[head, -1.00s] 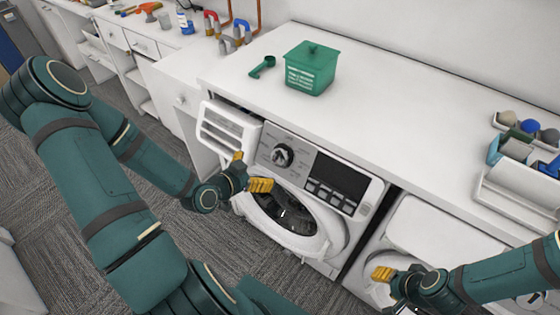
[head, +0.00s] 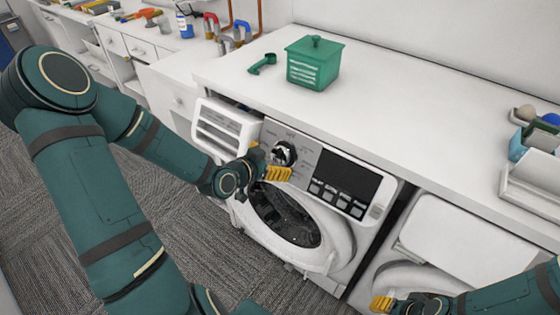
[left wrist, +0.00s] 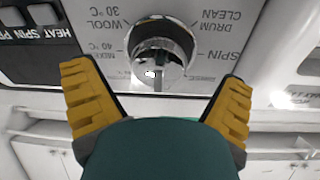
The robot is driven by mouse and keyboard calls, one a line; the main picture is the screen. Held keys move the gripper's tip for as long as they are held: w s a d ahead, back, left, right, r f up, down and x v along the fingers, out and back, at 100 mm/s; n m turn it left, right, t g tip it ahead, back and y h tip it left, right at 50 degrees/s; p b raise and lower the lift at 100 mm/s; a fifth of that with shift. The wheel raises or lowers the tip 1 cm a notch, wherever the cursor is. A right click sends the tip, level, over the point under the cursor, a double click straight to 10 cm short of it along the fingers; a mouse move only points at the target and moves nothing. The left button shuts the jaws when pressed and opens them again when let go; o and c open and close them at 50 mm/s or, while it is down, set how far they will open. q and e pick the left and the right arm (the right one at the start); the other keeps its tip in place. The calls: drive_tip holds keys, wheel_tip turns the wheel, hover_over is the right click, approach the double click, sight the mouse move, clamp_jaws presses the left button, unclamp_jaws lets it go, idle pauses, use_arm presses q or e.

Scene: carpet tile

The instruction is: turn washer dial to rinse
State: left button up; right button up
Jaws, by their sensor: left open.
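The washer (head: 352,250) is white with a grey control panel and stands under the counter. Its round silver dial (head: 283,153) sits at the panel's left end. In the left wrist view the dial (left wrist: 160,52) appears with upside-down labels, including SPIN, DRUM CLEAN and WOOL.
A white slatted drawer (head: 222,130) sticks out left of the dial. A green box (head: 314,65) and a green scoop (head: 262,64) stand on the counter (head: 400,115). A second white machine (head: 450,235) is at the right.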

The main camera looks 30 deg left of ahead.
sight(277, 159)
use_arm(q)
drive_tip(key=shift+x, duration=1.75)
drive_tip(key=shift+d, duration=0.1)
drive_tip(key=c, duration=1.2)
drive_tip(key=n, duration=0.4)
drive_tip(key=shift+n+p, duration=0.3)
drive_tip(key=n, duration=0.4)
drive_tip(key=shift+y+p, duration=0.4)
drive_tip(key=shift+n, duration=0.4)
